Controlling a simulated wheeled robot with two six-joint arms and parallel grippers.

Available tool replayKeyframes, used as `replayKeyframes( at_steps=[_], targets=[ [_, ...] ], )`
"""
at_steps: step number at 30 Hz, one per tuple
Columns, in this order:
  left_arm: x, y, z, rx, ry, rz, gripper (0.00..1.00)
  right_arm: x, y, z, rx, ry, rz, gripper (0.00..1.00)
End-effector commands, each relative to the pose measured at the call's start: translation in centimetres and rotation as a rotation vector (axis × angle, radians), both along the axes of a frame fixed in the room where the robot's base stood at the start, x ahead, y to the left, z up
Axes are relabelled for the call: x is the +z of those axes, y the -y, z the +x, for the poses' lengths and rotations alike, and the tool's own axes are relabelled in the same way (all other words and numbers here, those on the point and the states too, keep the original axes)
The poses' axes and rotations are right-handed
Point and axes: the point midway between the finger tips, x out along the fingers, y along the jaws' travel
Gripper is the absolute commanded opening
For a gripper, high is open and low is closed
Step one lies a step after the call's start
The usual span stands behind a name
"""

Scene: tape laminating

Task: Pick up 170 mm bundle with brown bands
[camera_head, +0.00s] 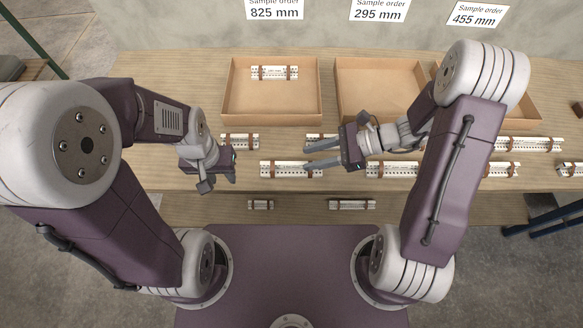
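Several white bundles with brown bands lie on the wooden table; their lengths cannot be read here. A short bundle (240,141) lies beside my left gripper (229,168), which hangs just left of and in front of it, apparently empty; its finger gap is unclear. A longer bundle (283,169) lies in the front row. My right gripper (318,154) points left with its fingers apart and empty, above the right end of that longer bundle. Another bundle (314,138) behind is partly hidden by the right gripper. A bundle (398,169) lies under my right forearm.
A cardboard box (232,96) holds a short bundle (274,73). A second box (379,88) looks empty, and a third is partly hidden by my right arm. Signs for 825, 295 and 455 mm stand behind. Small bundles (352,204) lie at the front.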

Motion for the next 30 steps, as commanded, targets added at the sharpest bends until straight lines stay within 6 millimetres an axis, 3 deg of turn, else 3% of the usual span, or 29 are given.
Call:
replayKeyframes(
  at_steps=[7,16,20,30],
  targets=[
    [-0.9,0.0,0.0,0.0,0.0,0.0,0.36,-1.8,-3.9,-0.4,0.006,-0.002,0.0,0.37],
    [-0.9,0.0,0.0,0.0,0.0,0.0,0.36,-2.1,-4.6,-0.3,0.002,0.0,-0.001,0.37],
    [-0.9,0.0,0.0,0.0,0.0,0.0,0.36,-2.1,-4.5,-0.3,0.002,0.0,-0.001,0.01],
    [-0.9,0.0,0.0,0.0,0.0,0.0,0.36,-2.1,-4.5,-0.3,0.002,0.0,-0.001,0.0]
  ],
)
